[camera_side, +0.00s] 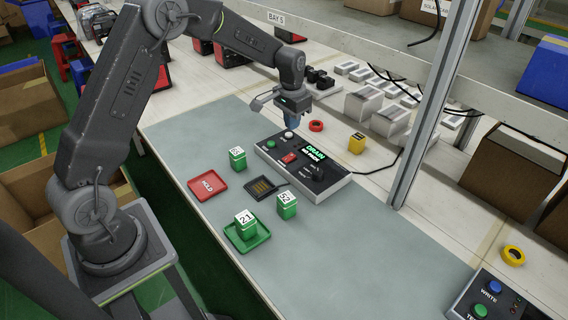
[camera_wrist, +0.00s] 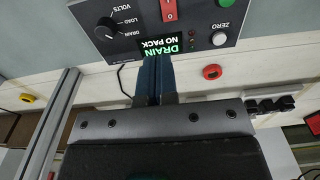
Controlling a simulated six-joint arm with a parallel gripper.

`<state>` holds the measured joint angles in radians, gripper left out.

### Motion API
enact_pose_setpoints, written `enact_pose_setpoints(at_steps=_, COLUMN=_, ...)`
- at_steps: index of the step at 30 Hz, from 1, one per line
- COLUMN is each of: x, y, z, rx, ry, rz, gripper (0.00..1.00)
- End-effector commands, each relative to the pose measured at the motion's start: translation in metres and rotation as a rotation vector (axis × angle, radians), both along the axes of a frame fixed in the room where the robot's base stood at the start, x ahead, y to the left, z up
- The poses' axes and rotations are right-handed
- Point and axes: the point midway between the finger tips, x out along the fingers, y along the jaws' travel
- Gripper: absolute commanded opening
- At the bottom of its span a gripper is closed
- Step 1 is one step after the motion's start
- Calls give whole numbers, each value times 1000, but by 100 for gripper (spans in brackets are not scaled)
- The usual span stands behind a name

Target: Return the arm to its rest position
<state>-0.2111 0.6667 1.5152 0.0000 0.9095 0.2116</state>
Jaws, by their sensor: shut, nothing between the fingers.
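My gripper (camera_side: 291,122) is shut and empty, above the back edge of the control box. Its closed fingers also show in the wrist view (camera_wrist: 155,75), in front of the box's display. The control box (camera_side: 303,167) has a green display reading DRAIN, NO PACK, with a knob, a red switch and buttons; it also fills the top of the wrist view (camera_wrist: 205,25). A green pack labelled 21 (camera_side: 245,226) stands on a green tray (camera_side: 247,243). Two more green packs stand on the mat, one left of the box (camera_side: 238,162) and one in front (camera_side: 287,208).
A red HOLD tray (camera_side: 208,186) and a dark slotted plate (camera_side: 262,188) lie empty on the mat. A metal post (camera_side: 437,100) and a shelf (camera_side: 400,45) stand behind. A second box with WRITE button (camera_side: 492,300) is at lower right. The mat's front right is clear.

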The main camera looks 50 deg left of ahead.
Motion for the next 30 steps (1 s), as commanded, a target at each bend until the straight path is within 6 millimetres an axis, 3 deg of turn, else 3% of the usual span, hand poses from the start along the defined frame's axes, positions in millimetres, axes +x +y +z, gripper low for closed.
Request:
enact_pose_setpoints(at_steps=1, x=-9, y=-8, z=26, rx=5, ry=-29, rz=-2, gripper=0)
enact_pose_setpoints(at_steps=6, x=-52, y=-34, z=90, rx=15, ry=-104, rz=-2, gripper=0)
enact_pose_setpoints(at_steps=15, x=-148, y=-73, z=163, rx=18, ry=-240, rz=-4, gripper=0)
enact_pose_setpoints(at_steps=19, x=-195, y=-86, z=178, rx=14, ry=-299, rz=-3, gripper=0)
enact_pose_setpoints(at_steps=24, x=-251, y=-99, z=182, rx=5, ry=-372, rz=-4, gripper=0)
enact_pose_setpoints(at_steps=30, x=-292, y=-106, z=175, rx=-6, ry=-428, rz=-3, gripper=0)
